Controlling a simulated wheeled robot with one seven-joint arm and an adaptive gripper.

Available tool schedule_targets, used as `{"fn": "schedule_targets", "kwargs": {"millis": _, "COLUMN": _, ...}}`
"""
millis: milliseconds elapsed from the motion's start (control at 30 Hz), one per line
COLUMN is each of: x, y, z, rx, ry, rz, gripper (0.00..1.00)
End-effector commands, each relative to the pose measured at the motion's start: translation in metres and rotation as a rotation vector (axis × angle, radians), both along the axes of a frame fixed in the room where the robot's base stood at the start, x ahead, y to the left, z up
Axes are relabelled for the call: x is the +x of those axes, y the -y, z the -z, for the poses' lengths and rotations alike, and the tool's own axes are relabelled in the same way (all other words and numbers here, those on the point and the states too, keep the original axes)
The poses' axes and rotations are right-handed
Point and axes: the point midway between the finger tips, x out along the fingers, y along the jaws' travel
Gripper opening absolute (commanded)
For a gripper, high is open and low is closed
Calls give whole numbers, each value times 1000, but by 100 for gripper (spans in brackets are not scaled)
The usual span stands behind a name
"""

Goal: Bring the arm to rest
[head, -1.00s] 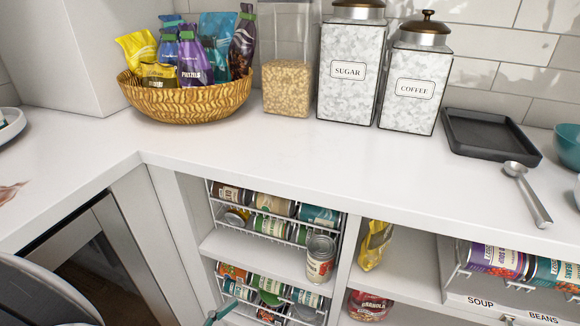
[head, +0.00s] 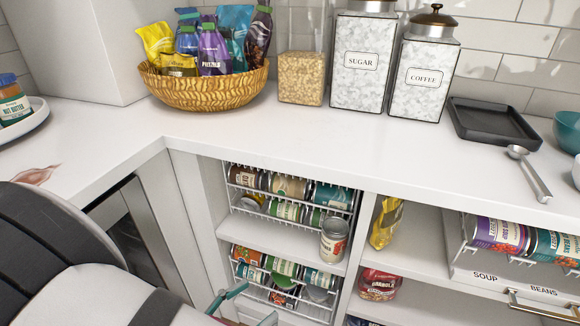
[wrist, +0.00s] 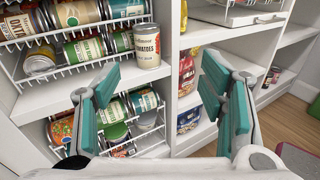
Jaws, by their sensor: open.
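My gripper (wrist: 165,115) is open and empty in the wrist view, its teal-padded fingers spread wide in front of the open shelves. In the head view a teal fingertip of it shows at the bottom, before the lower can rack, and my arm fills the lower left corner. A tomato can (head: 334,240) stands upright on the shelf's front right, beside the upper can rack (head: 290,212). The can also shows between and beyond my fingers in the wrist view (wrist: 147,47). It is apart from the fingers.
A lower can rack (head: 285,280) sits below the shelf. A yellow bag (head: 386,222) and a red bag (head: 378,285) are in the right compartment. The counter (head: 330,145) above carries a snack basket (head: 205,92), canisters, a black tray (head: 492,124) and a scoop (head: 530,173). Its front middle is clear.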

Motion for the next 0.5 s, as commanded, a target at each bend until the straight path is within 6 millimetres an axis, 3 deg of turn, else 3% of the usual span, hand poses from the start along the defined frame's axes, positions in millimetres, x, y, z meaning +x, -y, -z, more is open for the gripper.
{"fn": "schedule_targets", "kwargs": {"millis": 267, "x": 12, "y": 26, "z": -29, "rx": 95, "ry": 2, "rz": 139, "gripper": 64}}
{"fn": "schedule_targets", "kwargs": {"millis": 500, "x": 23, "y": 71, "z": -71, "rx": 248, "ry": 16, "rz": 358, "gripper": 64}}
